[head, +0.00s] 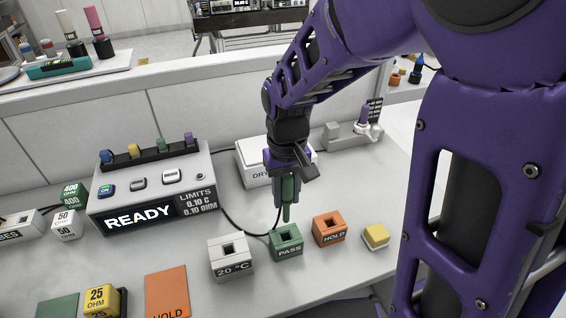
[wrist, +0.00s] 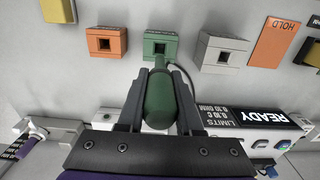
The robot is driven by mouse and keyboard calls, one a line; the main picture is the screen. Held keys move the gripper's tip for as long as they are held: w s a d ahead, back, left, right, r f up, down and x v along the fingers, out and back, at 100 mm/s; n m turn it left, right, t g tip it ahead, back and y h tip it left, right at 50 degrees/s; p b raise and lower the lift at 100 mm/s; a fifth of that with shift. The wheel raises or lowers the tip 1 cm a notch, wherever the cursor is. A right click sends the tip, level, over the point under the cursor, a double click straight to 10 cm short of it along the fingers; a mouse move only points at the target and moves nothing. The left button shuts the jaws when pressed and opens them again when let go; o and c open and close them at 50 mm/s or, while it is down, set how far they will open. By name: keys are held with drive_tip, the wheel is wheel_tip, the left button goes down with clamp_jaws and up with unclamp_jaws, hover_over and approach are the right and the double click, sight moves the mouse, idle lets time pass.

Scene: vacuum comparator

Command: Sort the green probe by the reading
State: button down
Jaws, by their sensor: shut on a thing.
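The green probe (head: 287,200) is held upright, tip down, in my gripper (head: 286,185). In the wrist view, my gripper (wrist: 163,95) is shut around the thick part of the green probe (wrist: 160,103), and its thin tip points toward the green PASS block. In the head view the tip is above and just behind the green PASS block (head: 286,242), which has a square hole. The orange HOLD block (head: 330,229) is to its right and the white 20 °C block (head: 231,257) to its left. The comparator (head: 155,190) display reads READY, with limits 0.10 C and 0.10 OHM.
A white box marked DRY (head: 255,172) stands behind my gripper. A grey holder (head: 350,135) with a purple-topped probe is at the back right. A yellow block (head: 376,236) is right of HOLD. An orange HOLD mat (head: 167,290) and a yellow 25 OHM block (head: 97,299) lie at the front left.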

sight(286, 222)
drive_tip(key=shift+f+b, duration=1.7)
drive_tip(key=shift+f, duration=0.75)
drive_tip(key=shift+f, duration=0.1)
drive_tip(key=shift+f+b, duration=1.1)
drive_tip(key=shift+f, duration=0.4)
drive_tip(key=shift+f+b, duration=0.45)
drive_tip(key=shift+f, duration=0.2)
drive_tip(key=shift+f, duration=0.15)
drive_tip(key=shift+f+b, duration=0.85)
drive_tip(key=shift+f, duration=0.15)
drive_tip(key=shift+r, duration=0.1)
drive_tip(key=c, duration=0.5)
unclamp_jaws()
